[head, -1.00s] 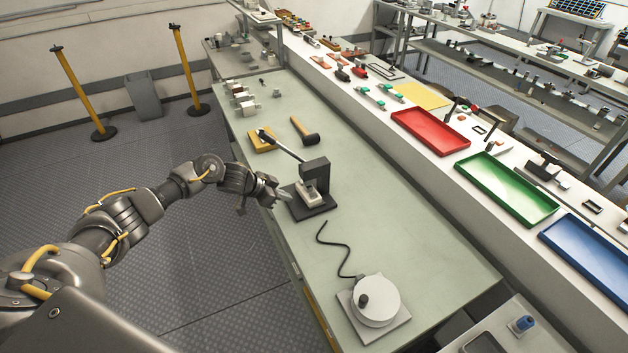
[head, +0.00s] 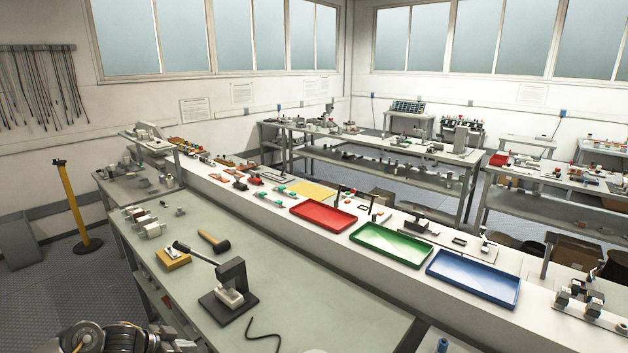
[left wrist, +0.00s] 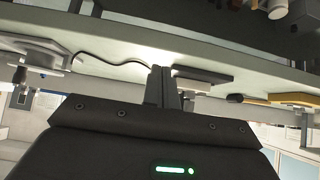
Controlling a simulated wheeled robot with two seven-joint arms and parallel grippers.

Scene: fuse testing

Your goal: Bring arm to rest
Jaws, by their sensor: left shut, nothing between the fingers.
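My left gripper (left wrist: 162,88) shows in the left wrist view with its two dark fingers closed together and nothing between them. In the head view only part of my left arm shows, at the bottom left corner, below the near edge of the green-topped table (head: 310,290). The fuse tester, a black lever press (head: 229,290), stands upright on that table, apart from my arm. Its dark base (left wrist: 203,75) appears behind the fingers in the tilted wrist view. My right gripper is not in view.
Red (head: 323,229), green (head: 390,258) and blue (head: 473,296) trays stand on the white shelf. A yellow post (head: 75,205) stands on the floor at left.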

